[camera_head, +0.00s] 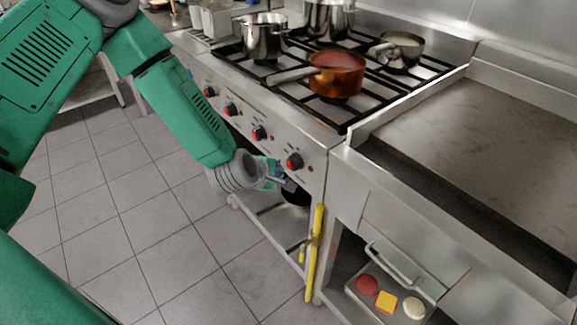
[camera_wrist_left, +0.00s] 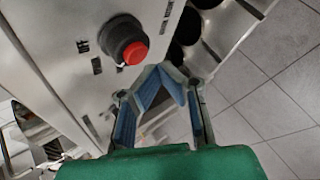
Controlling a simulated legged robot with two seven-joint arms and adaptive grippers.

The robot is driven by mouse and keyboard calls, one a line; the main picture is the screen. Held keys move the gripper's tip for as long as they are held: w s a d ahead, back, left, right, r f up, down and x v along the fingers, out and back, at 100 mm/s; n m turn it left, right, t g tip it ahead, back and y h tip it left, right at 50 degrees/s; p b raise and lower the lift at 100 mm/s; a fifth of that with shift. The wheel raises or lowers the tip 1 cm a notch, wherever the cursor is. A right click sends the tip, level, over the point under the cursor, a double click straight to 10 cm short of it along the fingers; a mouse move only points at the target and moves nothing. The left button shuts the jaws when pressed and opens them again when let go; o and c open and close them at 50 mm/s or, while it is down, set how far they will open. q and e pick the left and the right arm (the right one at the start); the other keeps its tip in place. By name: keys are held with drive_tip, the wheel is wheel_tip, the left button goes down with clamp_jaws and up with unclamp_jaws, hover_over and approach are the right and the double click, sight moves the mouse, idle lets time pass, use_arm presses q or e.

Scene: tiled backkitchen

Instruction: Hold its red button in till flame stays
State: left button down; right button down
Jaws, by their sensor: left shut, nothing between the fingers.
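Several black knobs with red buttons line the steel stove front; the nearest knob (camera_head: 294,161) is at its right end. In the left wrist view, one red button (camera_wrist_left: 135,53) sits on a black knob (camera_wrist_left: 118,36), just up and left of the fingertips. My left gripper (camera_head: 288,184) is below the nearest knob in the head view, in front of the panel. Its blue-padded fingers (camera_wrist_left: 163,76) come together at the tips, shut and empty. I cannot tell whether they touch the button. No flame shows. My right gripper is out of view.
A copper pan (camera_head: 337,75), steel pots (camera_head: 264,38) and a small dark pan (camera_head: 400,50) stand on the stove grates. A yellow bar (camera_head: 315,254) stands upright beside the stove's lower right. An open drawer (camera_head: 352,288) holds small items. The tiled floor at left is clear.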

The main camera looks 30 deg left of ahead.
use_arm(q)
drive_tip(key=shift+w, duration=0.1)
idle(0.4)
drive_tip(key=shift+w+d+r, duration=0.1)
drive_tip(key=shift+w+d, duration=0.1)
drive_tip(key=shift+w, duration=0.1)
drive_tip(key=shift+w+d, duration=0.15)
drive_tip(key=shift+w, duration=0.15)
idle(2.1)
idle(3.0)
drive_tip(key=shift+s+a, duration=0.3)
drive_tip(key=shift+s, duration=0.45)
drive_tip(key=shift+s+a+p, duration=0.15)
drive_tip(key=shift+s+a, duration=0.15)
drive_tip(key=shift+s, duration=0.45)
drive_tip(key=shift+s+a+p, duration=0.15)
drive_tip(key=shift+s+a, duration=0.2)
drive_tip(key=shift+s, duration=0.45)
drive_tip(key=shift+s+a+p, duration=0.15)
drive_tip(key=shift+s+a, duration=0.15)
drive_tip(key=shift+s, duration=0.45)
